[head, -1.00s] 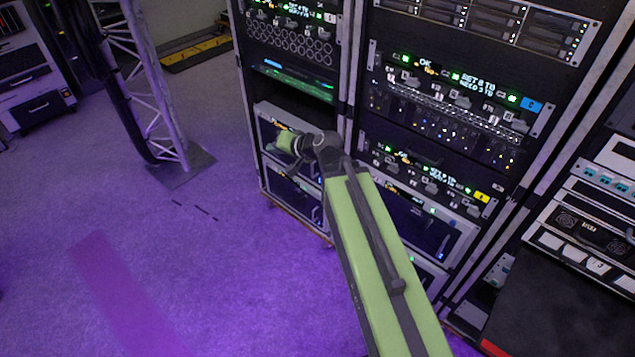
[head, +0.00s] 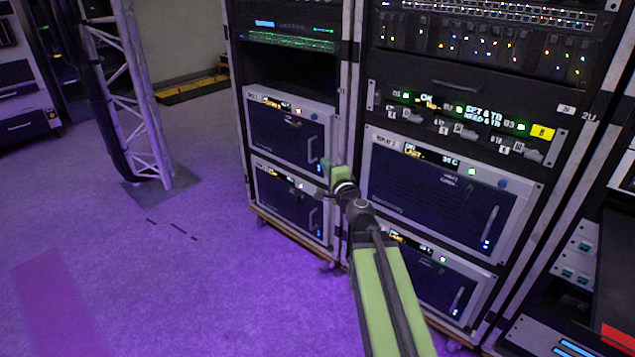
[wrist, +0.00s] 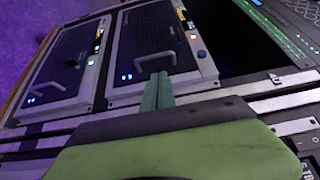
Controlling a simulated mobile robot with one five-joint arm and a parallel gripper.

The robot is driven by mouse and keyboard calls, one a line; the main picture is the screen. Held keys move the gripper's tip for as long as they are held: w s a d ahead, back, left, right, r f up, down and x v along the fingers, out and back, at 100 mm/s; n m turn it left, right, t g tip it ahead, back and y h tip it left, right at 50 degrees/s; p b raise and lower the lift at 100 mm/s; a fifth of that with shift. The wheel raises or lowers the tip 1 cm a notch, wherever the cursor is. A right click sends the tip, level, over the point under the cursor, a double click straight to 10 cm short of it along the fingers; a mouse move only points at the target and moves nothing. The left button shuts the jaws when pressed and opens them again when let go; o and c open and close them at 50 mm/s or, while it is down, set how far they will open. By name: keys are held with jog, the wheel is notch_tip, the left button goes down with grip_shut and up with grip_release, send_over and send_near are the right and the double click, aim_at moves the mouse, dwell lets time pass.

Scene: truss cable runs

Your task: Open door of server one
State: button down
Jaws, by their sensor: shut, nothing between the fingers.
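Two server units with dark front doors sit in the left rack: an upper one (head: 280,135) and a lower one (head: 285,210). Each door has a pale bar handle near its right side. I cannot read which is server one. My gripper (head: 326,164) is shut and empty, just right of the upper door's handle (head: 312,152). In the wrist view the green fingers (wrist: 159,78) are together, with their tips close to the upper door's handle (wrist: 155,58). Whether they touch it is unclear. Both doors look closed.
The right rack holds two similar units, an upper (head: 445,195) and a lower (head: 425,275), partly behind my arm. A dark empty bay (head: 288,72) lies above the left units. A truss leg (head: 145,110) stands at left. The purple-lit floor (head: 170,270) is open.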

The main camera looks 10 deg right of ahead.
aim_at(317, 154)
jog(key=shift+d+f, duration=0.25)
jog(key=shift+f, duration=0.4)
jog(key=w, duration=1)
jog(key=shift+a, duration=0.4)
jog(key=shift+s, duration=0.15)
